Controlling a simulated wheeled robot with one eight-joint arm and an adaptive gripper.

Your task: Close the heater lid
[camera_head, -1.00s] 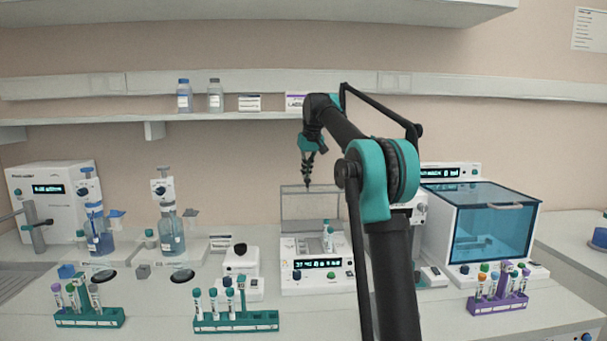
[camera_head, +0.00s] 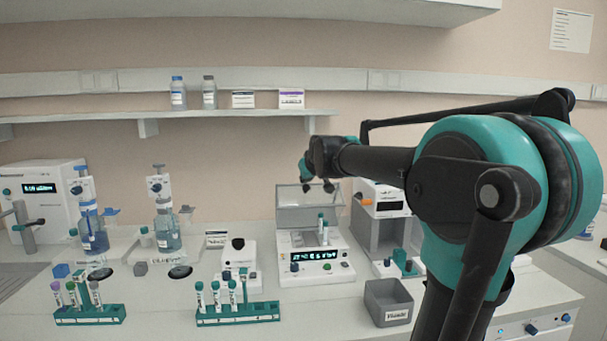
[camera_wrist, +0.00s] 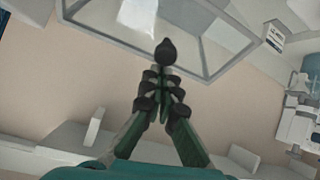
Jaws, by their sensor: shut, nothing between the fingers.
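The heater (camera_head: 316,268) is a white box with a lit display at the middle of the bench. Its clear, grey-framed lid (camera_head: 295,213) stands raised at the back. Teal-capped tubes (camera_head: 325,236) stand upright in the heater. My gripper (camera_head: 318,187) is at the lid's top edge in the head view, partly hidden by its own wrist. In the wrist view my gripper (camera_wrist: 166,52) is shut and empty, with its tips overlapping the edge of the lid frame (camera_wrist: 215,70). I cannot tell whether they touch.
A grey bin (camera_head: 388,303) stands at the front right of the heater. A white device with a dark opening (camera_head: 378,235) is right of it. A green tube rack (camera_head: 238,314) sits front left. A shelf (camera_head: 220,115) runs above.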

